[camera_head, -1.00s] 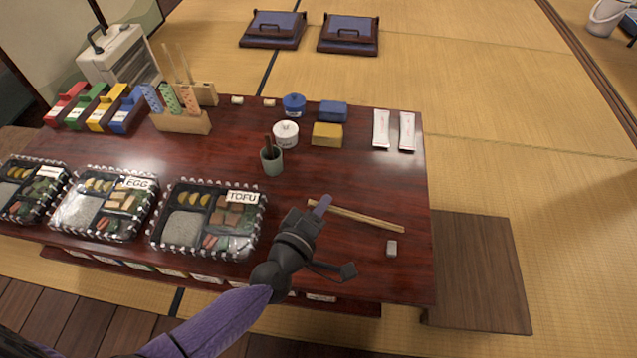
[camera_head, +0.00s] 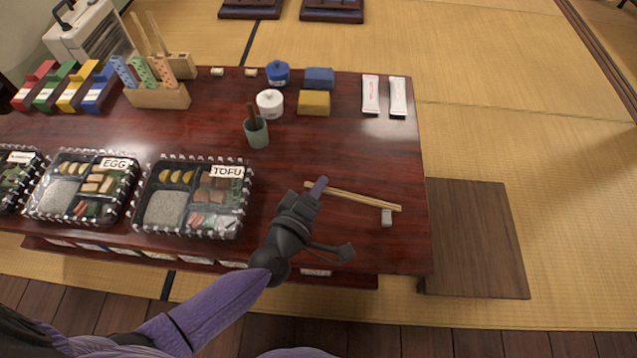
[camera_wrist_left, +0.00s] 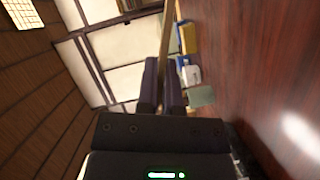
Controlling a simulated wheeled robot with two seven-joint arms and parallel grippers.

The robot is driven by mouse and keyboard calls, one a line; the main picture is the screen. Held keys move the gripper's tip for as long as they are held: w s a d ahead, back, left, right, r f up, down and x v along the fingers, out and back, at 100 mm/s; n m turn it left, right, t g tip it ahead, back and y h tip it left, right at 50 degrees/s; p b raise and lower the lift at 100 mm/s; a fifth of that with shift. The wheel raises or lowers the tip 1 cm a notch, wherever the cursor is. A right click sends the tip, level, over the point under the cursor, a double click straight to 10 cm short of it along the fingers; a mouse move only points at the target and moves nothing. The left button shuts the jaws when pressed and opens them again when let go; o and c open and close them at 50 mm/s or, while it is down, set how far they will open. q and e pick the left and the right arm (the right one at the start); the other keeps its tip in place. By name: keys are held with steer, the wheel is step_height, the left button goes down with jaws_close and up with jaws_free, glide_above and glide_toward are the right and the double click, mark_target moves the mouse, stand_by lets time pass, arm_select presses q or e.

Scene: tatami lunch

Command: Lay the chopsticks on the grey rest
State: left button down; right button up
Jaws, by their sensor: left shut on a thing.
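The pale wooden chopsticks (camera_head: 358,198) lie close together, slanting from my left gripper to the right over the dark red table. My left gripper (camera_head: 319,187) is shut on them near their left end. In the left wrist view the chopsticks (camera_wrist_left: 168,38) run up from between the dark fingers (camera_wrist_left: 162,85). The small grey rest (camera_head: 387,218) is on the table near the right edge, just below the right part of the chopsticks in the head view. Whether they touch it I cannot tell. My right gripper is not in view.
The TOFU lunch box (camera_head: 190,228) lies left of my left gripper. A green cup (camera_head: 256,134) with brown sticks stands behind it. Two white packets (camera_head: 370,95) lie at the back right. The table between the packets and the chopsticks is clear.

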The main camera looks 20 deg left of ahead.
arm_select(q)
steer(key=shift+f+b, duration=0.45)
steer(key=shift+f, duration=1.4)
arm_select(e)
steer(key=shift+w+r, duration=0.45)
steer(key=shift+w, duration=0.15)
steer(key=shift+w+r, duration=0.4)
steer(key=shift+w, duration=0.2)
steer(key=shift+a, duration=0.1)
arm_select(q)
steer(key=shift+c, duration=1.2)
jaws_free()
